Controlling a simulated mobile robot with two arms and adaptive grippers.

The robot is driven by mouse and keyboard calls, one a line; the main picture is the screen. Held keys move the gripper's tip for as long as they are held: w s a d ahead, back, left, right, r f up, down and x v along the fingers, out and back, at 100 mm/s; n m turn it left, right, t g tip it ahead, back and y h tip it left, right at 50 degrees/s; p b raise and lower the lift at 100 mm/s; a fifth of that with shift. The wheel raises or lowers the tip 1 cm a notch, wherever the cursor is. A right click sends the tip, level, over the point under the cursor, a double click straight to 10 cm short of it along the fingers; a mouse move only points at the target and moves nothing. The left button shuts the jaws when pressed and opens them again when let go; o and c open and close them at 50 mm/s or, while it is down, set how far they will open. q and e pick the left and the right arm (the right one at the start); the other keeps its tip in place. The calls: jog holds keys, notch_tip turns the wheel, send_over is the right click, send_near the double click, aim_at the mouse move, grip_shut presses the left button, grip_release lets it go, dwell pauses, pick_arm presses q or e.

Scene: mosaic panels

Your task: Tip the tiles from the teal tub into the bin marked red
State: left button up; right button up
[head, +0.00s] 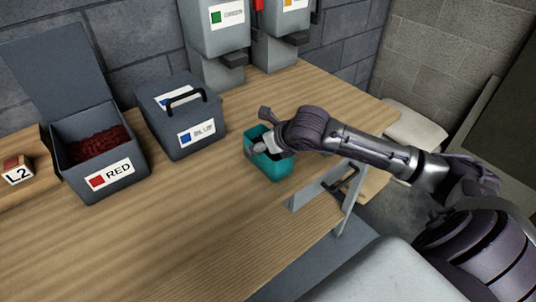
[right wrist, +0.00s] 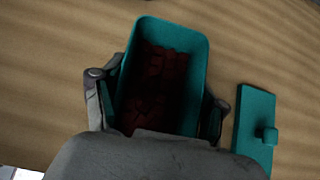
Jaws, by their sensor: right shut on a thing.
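The teal tub (head: 272,170) is upright at the right part of the bench, open at the top. The right wrist view shows the tub (right wrist: 180,32) with dark red tiles (right wrist: 155,85) inside. My right gripper (head: 262,149) is shut on the tub, with one finger at each side of it. I cannot tell whether the tub touches the bench. The bin marked red (head: 92,187) stands at the left with its lid raised and red tiles (head: 96,146) in it. My left gripper is not in view.
A teal lid (right wrist: 255,122) with a knob lies beside the tub. The closed blue bin (head: 180,118) with a black handle stands between the red bin and the tub. Grey dispensers (head: 216,38) stand behind. A block marked L2 (head: 18,170) is far left. The front bench is clear.

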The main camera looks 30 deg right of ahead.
jog(key=c, duration=0.5)
jog(key=shift+r, duration=0.1)
jog(key=shift+c, duration=0.2)
